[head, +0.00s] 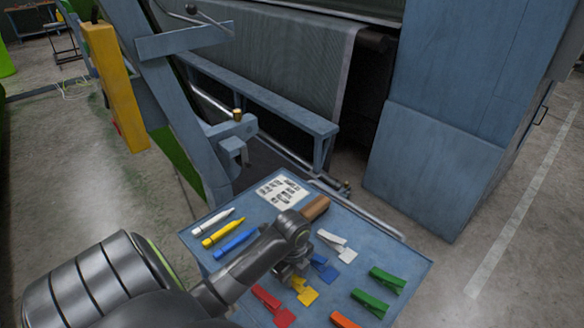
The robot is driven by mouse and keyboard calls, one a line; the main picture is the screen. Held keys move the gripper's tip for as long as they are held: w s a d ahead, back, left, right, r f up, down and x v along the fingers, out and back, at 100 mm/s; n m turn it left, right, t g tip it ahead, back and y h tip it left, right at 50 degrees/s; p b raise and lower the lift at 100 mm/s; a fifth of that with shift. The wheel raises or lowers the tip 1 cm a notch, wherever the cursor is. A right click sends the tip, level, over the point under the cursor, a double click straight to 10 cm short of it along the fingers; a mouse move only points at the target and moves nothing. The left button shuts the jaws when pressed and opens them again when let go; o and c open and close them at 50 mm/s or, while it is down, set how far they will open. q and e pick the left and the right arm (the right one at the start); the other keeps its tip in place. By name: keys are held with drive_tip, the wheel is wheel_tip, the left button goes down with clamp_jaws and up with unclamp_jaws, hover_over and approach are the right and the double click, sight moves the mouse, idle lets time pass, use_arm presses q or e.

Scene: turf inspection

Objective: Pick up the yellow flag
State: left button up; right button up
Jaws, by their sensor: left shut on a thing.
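The yellow flag (307,296) is a small flat piece near the middle of the blue tabletop (380,252). My left gripper (290,272) reaches over the table from the lower left and is shut on the yellow flag's upper part. The jaws and wrist hide that part. I cannot tell whether the flag is clear of the tabletop. My right gripper is not in view.
Close by lie a red piece (266,298), a blue piece (324,268) and a white piece (337,241). Green clips (388,280) and an orange piece (344,320) lie to the right. Markers (222,233), a printed card (283,188) and a wooden handle (316,207) lie farther back.

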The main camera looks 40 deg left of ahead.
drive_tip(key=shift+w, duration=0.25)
use_arm(q)
drive_tip(key=shift+r, duration=0.1)
